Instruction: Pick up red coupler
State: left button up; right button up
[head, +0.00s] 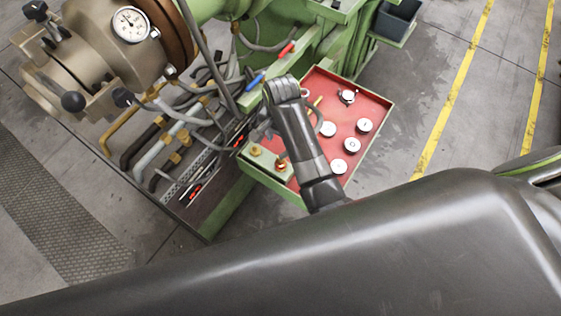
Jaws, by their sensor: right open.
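A small red cylindrical piece (287,48), which may be the red coupler, sits at the end of a grey hose on the green machine frame. A blue piece (255,81) of similar shape is lower left of it. My right arm reaches up over the red-lined tray, and my right gripper (258,133) is open near the tray's left side, partly hidden by my own wrist. It is well below the red piece in the picture and apart from it. I see nothing held in it. My left gripper is not in view.
The red-lined green tray (372,108) holds several round white gauges and brass fittings (281,165). Left of it, a rack (165,192) carries hoses and tools. The green extruder with a dial gauge (130,24) stands upper left. Floor with yellow lines (455,85) is clear at right.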

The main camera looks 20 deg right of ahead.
aim_at(281, 157)
notch_tip(281, 157, down, 6)
jog(key=shift+r, duration=0.1)
jog(key=f, duration=0.4)
jog(key=shift+s+a+f+p, duration=0.15)
jog(key=shift+s+p, duration=0.1)
jog(key=shift+p, duration=0.15)
jog(key=shift+f, duration=0.6)
jog(key=shift+c, duration=0.2)
jog(key=c, duration=1.1)
jog(key=shift+r, duration=0.1)
